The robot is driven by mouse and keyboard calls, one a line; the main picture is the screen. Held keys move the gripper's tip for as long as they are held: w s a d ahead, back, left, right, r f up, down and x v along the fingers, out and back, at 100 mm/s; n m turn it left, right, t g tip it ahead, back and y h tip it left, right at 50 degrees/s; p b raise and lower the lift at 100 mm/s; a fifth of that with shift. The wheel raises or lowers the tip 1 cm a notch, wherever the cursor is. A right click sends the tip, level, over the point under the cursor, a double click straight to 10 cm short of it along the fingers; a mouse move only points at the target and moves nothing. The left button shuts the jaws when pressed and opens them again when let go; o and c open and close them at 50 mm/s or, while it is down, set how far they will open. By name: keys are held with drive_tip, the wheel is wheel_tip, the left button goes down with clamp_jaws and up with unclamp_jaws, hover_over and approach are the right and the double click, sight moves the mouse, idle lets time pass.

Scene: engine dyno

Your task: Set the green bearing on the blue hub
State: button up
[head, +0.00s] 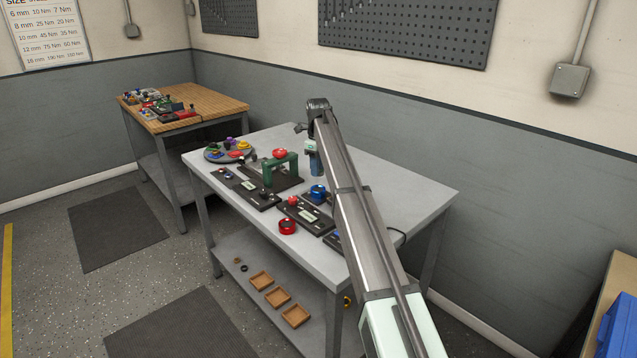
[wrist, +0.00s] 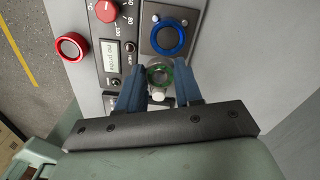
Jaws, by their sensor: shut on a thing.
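The green bearing (wrist: 159,64) is a small ring between the blue fingertips of my gripper (wrist: 160,78) in the wrist view. My gripper is shut on it. The blue hub (wrist: 168,37) is a blue ring on a dark square plate, just beyond the fingertips and a little to the right of the bearing. The bearing is apart from the hub in the picture; its height above it is hard to tell. In the head view my gripper (head: 315,166) is above the blue hub (head: 318,192), and the bearing cannot be made out.
A red ring (head: 287,226) lies near the grey table's (head: 418,190) front edge. A dark control panel (head: 305,214) with a red knob is beside the hub. A green arch-shaped press (head: 280,168) and a round tray (head: 216,155) of coloured parts stand left. The table's right end is clear.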

sight(317, 189)
drive_tip(key=shift+n, duration=0.4)
drive_tip(key=shift+w+a+f, duration=0.1)
drive_tip(key=shift+w+f, duration=0.2)
drive_tip(key=shift+f, duration=0.7)
drive_tip(key=shift+w+a+f, duration=0.1)
drive_tip(key=shift+w+f, duration=0.15)
drive_tip(key=shift+f, duration=0.7)
drive_tip(key=shift+w+f, duration=0.3)
drive_tip(key=shift+f, duration=0.7)
drive_tip(key=shift+f, duration=0.5)
drive_tip(key=o, duration=1.1)
drive_tip(key=shift+r, duration=3.5)
